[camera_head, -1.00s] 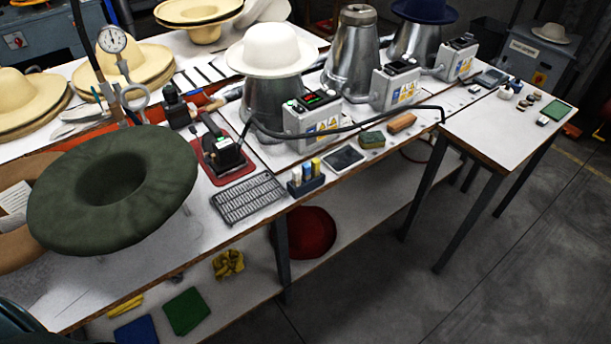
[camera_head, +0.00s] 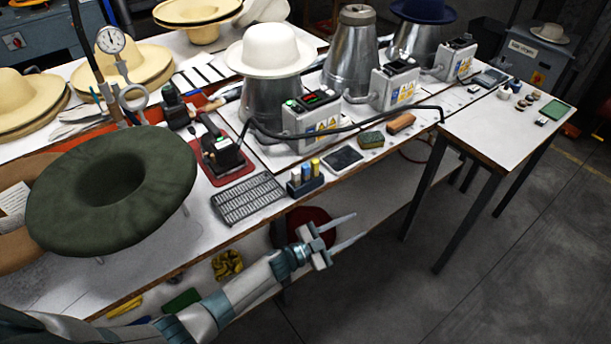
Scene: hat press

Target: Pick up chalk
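Several chalk sticks (camera_head: 306,171), white, blue-grey and yellow, stand upright in a small dark holder (camera_head: 305,186) at the front edge of the workbench. My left gripper (camera_head: 348,230) is in front of the bench, below and to the right of the chalk holder. Its two pale fingers are spread apart with nothing between them. It touches neither the chalk nor the holder. My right gripper does not show.
A metal grate (camera_head: 248,199) lies left of the holder and a dark tablet (camera_head: 342,159) lies right of it. A green felt hat (camera_head: 112,190) stands at the left. A black hose (camera_head: 350,125) runs behind. The floor in front is clear.

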